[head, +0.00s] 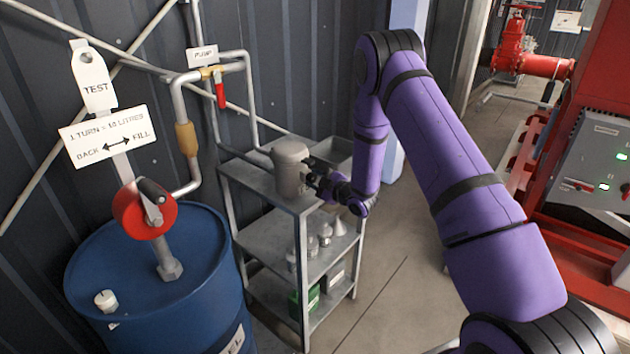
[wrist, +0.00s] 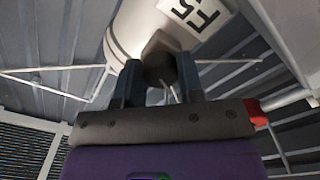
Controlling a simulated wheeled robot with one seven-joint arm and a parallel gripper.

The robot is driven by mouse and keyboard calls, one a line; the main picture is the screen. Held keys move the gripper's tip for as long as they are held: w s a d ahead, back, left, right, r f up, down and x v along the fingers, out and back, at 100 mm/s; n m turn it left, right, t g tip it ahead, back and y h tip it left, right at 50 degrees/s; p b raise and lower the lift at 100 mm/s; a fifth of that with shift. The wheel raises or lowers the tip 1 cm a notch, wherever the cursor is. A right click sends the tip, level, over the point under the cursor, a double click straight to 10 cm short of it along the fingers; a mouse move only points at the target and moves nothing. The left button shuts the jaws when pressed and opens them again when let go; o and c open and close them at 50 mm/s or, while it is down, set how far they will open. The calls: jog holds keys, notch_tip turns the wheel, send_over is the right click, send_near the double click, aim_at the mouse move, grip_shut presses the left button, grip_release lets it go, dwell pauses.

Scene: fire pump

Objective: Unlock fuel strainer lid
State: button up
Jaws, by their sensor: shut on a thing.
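The fuel strainer (head: 290,168) is a grey upright cylinder on the top shelf of a metal rack in the head view. In the wrist view its pale body (wrist: 135,30) fills the top, with a white label (wrist: 193,14). My gripper (head: 318,181) reaches it from the right side. In the wrist view my gripper (wrist: 158,75) has its two dark fingers on either side of a dark knob (wrist: 158,62) on the strainer's side, and is shut on it. The strainer's lid and any lock detail are too small to make out.
A blue drum (head: 150,275) with a red hand pump (head: 145,210) stands left of the rack (head: 262,183). Pipes and a red-handled valve (head: 220,93) run above the rack. Lower shelves hold small items. Floor (head: 395,290) right of the rack is clear; red machinery stands far right.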

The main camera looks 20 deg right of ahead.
jog(key=n, duration=0.4)
jog(key=shift+n, duration=1.8)
jog(key=o, duration=0.9)
jog(key=v, duration=1.1)
